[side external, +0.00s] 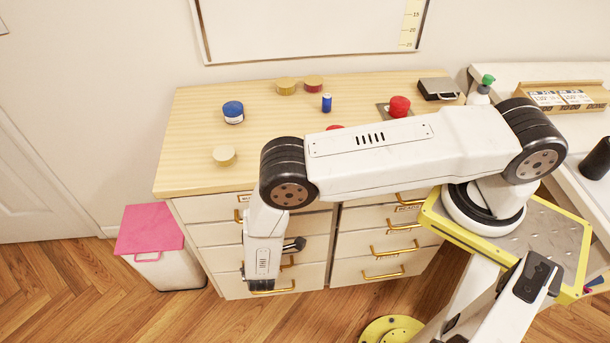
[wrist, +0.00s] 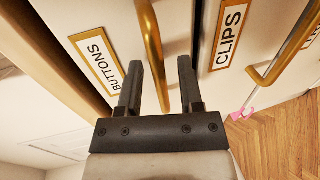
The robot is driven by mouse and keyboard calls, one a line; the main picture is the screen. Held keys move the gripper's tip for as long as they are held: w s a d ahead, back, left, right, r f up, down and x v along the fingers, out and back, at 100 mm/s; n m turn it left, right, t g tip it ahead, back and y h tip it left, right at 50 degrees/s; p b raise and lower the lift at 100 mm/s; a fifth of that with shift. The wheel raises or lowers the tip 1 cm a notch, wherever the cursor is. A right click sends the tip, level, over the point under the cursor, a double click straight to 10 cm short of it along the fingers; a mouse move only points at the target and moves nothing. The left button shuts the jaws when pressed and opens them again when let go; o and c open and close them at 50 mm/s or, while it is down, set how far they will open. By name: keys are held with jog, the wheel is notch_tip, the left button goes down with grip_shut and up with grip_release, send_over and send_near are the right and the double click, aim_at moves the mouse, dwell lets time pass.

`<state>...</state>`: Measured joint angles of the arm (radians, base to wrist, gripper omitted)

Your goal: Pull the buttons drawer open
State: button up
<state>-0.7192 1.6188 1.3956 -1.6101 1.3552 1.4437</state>
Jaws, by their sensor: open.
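The buttons drawer front (wrist: 125,25) carries a "BUTTONS" label (wrist: 96,62) in the wrist view and lies against the wooden counter edge. Its brass handle (wrist: 149,35) runs between the two fingers of my gripper (wrist: 158,61), which is open, with one finger on each side of the bar. No contact between fingers and bar can be made out. In the side view, one end of a top left handle (side external: 239,215) shows beside my arm. The drawer fronts look flush, though my arm covers part of the left column.
The clips drawer's label (wrist: 229,36) and brass handle (wrist: 297,45) are beside the buttons drawer in the wrist view. A bin with a pink lid (side external: 150,229) stands left of the cabinet. Jars and small items stand on the wooden countertop (side external: 185,150). Floor in front is open.

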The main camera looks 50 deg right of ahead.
grip_shut()
dwell(1.4)
